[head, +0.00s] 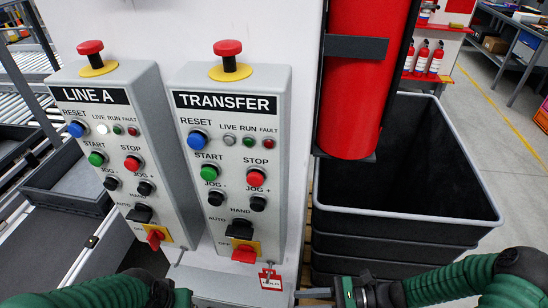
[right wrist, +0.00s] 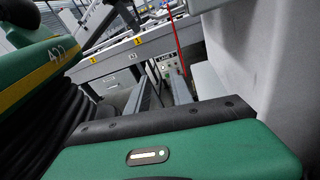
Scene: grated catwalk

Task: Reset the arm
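My right arm comes in at the lower right of the head view. Its gripper (head: 316,293) points left, low in front of the wall column's foot. In the right wrist view, the two fingers of this gripper (right wrist: 164,92) stand apart with nothing seen between them. My left arm comes in at the lower left of the head view. Its gripper (head: 176,294) is low at the bottom edge, below the panels, and its fingers cannot be made out clearly. Two grey control panels, LINE A (head: 92,110) and TRANSFER (head: 228,104), stand before me, each with a blue RESET button.
A red cylinder (head: 362,90) hangs on the column. Black stacked bins (head: 400,222) stand at right. A red tag (head: 270,280) hangs under the TRANSFER panel. A roller conveyor (head: 30,62) lies at left. Open floor (head: 500,130) shows at far right.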

